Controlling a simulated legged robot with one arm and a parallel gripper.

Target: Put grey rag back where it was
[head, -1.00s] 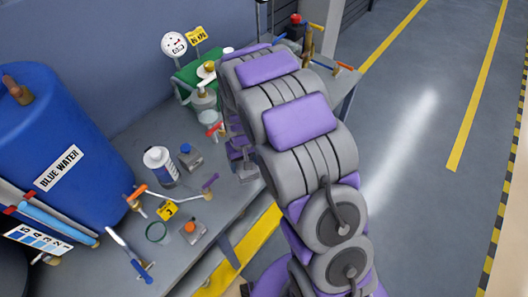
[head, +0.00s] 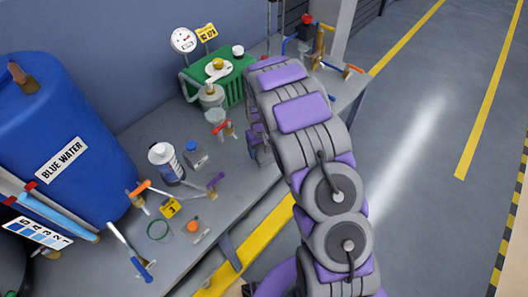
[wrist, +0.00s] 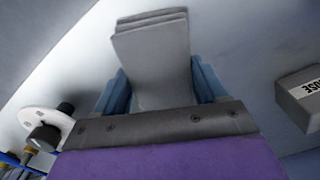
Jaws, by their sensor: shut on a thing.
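The grey rag (wrist: 152,45) shows in the wrist view as a flat, folded, layered piece. It stands out from between the two blue fingers of my gripper (wrist: 158,88), which are shut on it. In the head view my arm reaches over the right part of the workbench (head: 228,196), and its own links largely hide the gripper. I cannot make out the rag clearly there.
A blue water drum (head: 65,140) fills the bench's left. A green rack (head: 222,78), a white bottle (head: 166,163) and small fittings crowd the bench. In the wrist view, a lettered grey box (wrist: 300,95) is right and a white disc (wrist: 45,123) left.

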